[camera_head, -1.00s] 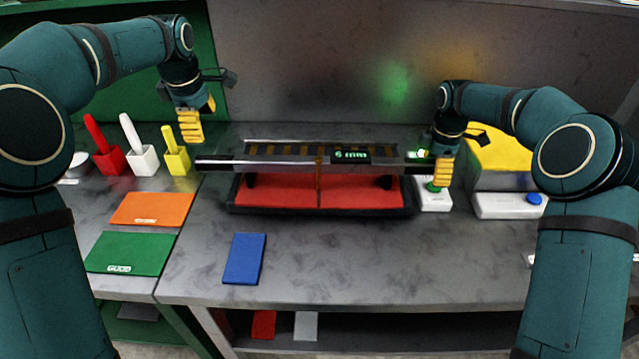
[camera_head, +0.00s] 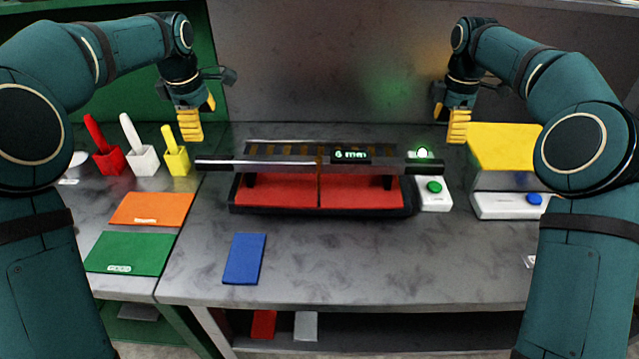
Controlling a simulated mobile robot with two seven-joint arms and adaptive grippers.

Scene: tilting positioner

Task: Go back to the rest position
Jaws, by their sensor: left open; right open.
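My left gripper (camera_head: 190,122) is open and empty. My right gripper (camera_head: 458,127) is open and empty, hanging in the air above and behind the white box with the green button (camera_head: 434,187). The tilting positioner (camera_head: 225,165) stands in the middle of the table, with a metal bar across its front and a lit display (camera_head: 351,155) reading "6 mm". A red two-part tray (camera_head: 280,190) lies under the bar.
On the left are red (camera_head: 108,160), white (camera_head: 143,160) and yellow (camera_head: 177,162) holders, and orange (camera_head: 152,208) and green (camera_head: 130,254) mats. A blue mat (camera_head: 245,258) lies in front. A yellow-topped block (camera_head: 500,148) and blue-button box (camera_head: 505,206) stand right. The front middle-right table is clear.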

